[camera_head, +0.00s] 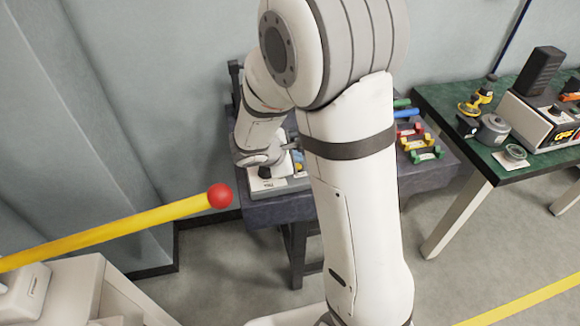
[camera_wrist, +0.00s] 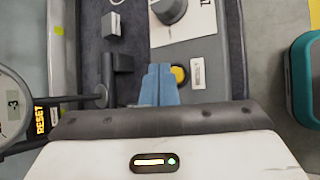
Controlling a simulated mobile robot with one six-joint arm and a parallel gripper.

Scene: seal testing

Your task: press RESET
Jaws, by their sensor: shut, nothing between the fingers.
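A small orange RESET label (camera_wrist: 40,120) on black shows at the left of the wrist view, beside a round gauge. A round yellow button (camera_wrist: 178,74) sits on the grey panel (camera_wrist: 208,50), with a small white label (camera_wrist: 197,73) beside it whose text I cannot read. My gripper (camera_wrist: 158,70) has blue fingers closed together with nothing between them. In the wrist view the fingertips appear just left of the yellow button; I cannot tell whether they touch the panel. In the head view my arm covers much of the panel, and the fingers are not clear.
A dark grey knob (camera_wrist: 170,10) stands on the panel above the button. The round gauge (camera_wrist: 12,105) and a dark rod are at the left. In the head view, a yellow bar with a red ball end (camera_head: 219,196) crosses the left side. A green-topped table (camera_head: 450,100) stands right.

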